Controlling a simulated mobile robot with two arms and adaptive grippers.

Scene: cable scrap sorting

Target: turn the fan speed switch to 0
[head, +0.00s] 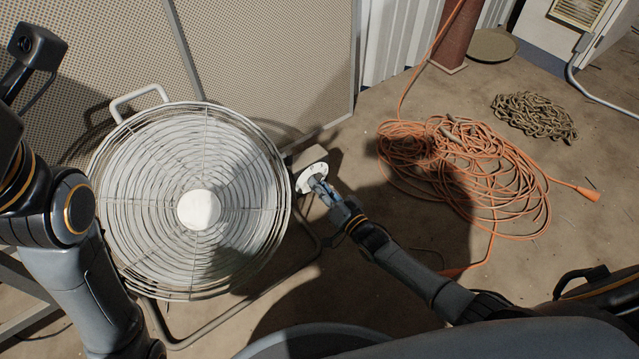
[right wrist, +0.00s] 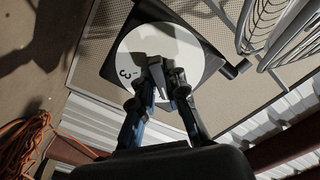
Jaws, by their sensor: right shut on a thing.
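The fan (head: 240,150) is a large round white-grey cage fan with a pale hub, standing on a tubular frame. At its right side sits a round white dial plate (head: 306,181), the face of the speed switch. In the right wrist view the dial plate (right wrist: 190,50) lies on a dark square box, and a "3" shows near its left edge. My right gripper (head: 319,184) is at the dial's middle. In the right wrist view the gripper (right wrist: 161,88) is shut on the switch knob, which its fingers mostly hide. The other dial marks are hidden or unreadable. My left gripper does not show.
A tangled orange cable (head: 520,190) lies on the floor right of my right arm. A chain heap (head: 535,115) lies behind it. A perforated panel (head: 270,60) stands behind the fan. A rusty post (head: 460,35) stands at the back. Bare floor shows between the fan and the cable.

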